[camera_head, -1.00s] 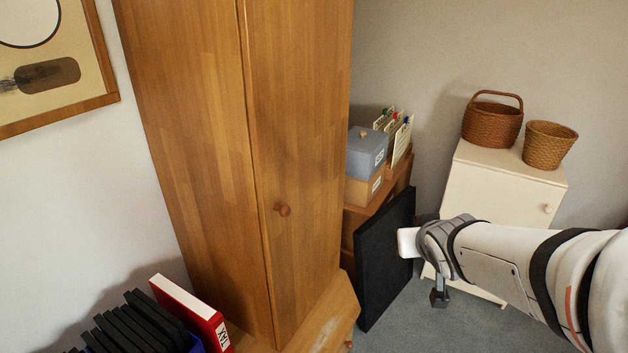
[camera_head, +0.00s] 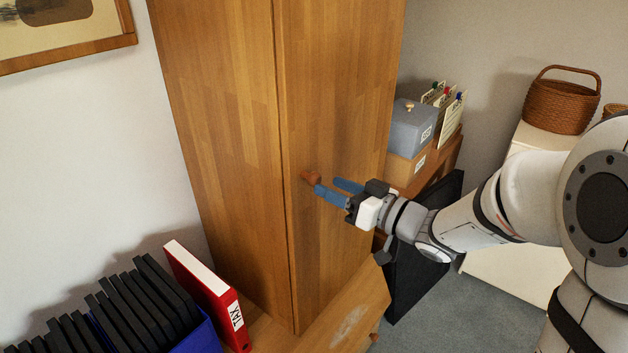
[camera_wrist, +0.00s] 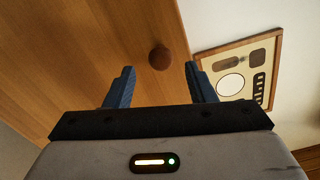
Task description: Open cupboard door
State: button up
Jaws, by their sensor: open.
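The wooden cupboard (camera_head: 225,130) stands tall, with its right door (camera_head: 335,90) shut against the left panel along a vertical seam. A round wooden knob (camera_head: 311,177) sits on that door near the seam. My gripper (camera_head: 332,187) is open, its blue fingers close to the knob. In the wrist view the knob (camera_wrist: 159,58) lies between and slightly beyond the two spread fingertips (camera_wrist: 160,70). I cannot tell whether a finger touches it.
A red binder (camera_head: 208,295) and black files (camera_head: 135,310) stand at the lower left. Grey box (camera_head: 408,133) and black panel (camera_head: 425,245) are right of the cupboard. A white cabinet (camera_head: 510,260) with a basket (camera_head: 562,105) stands farther right. A framed picture (camera_wrist: 240,70) hangs on the wall.

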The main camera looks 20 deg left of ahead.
aim_at(319, 181)
jog(key=x, duration=0.5)
jog(key=shift+a, duration=0.25)
grip_shut()
dwell(0.4)
